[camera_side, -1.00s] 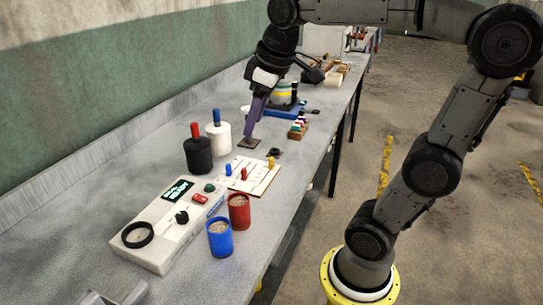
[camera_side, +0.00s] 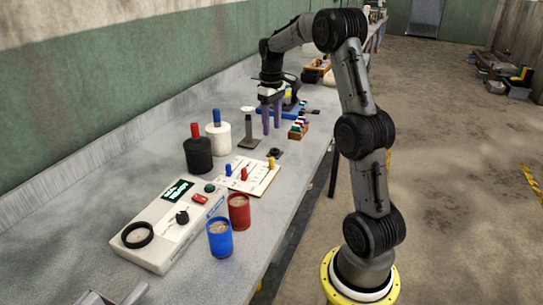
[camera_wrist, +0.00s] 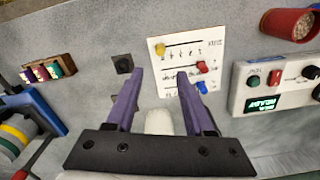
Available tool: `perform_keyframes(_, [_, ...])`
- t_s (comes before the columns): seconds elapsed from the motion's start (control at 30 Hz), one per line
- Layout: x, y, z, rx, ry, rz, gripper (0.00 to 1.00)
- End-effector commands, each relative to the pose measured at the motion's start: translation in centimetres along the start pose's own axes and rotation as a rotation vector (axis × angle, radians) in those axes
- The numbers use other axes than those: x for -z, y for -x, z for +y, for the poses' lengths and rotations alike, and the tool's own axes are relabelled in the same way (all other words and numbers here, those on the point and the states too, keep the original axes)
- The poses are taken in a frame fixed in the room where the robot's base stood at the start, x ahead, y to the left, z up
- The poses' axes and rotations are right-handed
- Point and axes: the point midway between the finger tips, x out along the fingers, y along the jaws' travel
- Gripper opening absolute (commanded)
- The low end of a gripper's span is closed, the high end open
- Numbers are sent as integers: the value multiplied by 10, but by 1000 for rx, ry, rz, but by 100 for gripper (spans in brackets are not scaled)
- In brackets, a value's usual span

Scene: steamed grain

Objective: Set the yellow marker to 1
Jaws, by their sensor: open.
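A white scale board (camera_side: 254,183) lies on the bench with three printed lines. The yellow marker (camera_side: 272,163) stands near the end of its line on the bench-edge side. In the wrist view the yellow marker (camera_wrist: 160,49) is at the left end of the top line; the printed numbers are too small to read. The red marker (camera_wrist: 202,67) and blue marker (camera_wrist: 202,87) sit on the other lines, toward the right. My gripper (camera_side: 271,131) points down beyond the board, open, apart from the markers. Its purple fingers (camera_wrist: 160,73) partly cover the board in the wrist view.
A white-topped post (camera_side: 248,126) on a dark base stands just left of my gripper. A small rack (camera_side: 298,130) of coloured pieces is at its right. Black and white bottles, a control box (camera_side: 170,230), and red and blue cups surround the board.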

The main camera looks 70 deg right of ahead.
Motion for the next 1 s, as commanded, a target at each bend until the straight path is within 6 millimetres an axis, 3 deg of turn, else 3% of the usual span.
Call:
perform_keyframes(0.3, [-1, -64, -1, 2, 1, -5, 53])
perform_keyframes(0.5, [0, -96, -1, 1, 1, -3, 53])
perform_keyframes(0.7, [0, -113, -1, 0, 1, -1, 53])
perform_keyframes(1.0, [0, -116, -1, 0, 1, 0, 53])
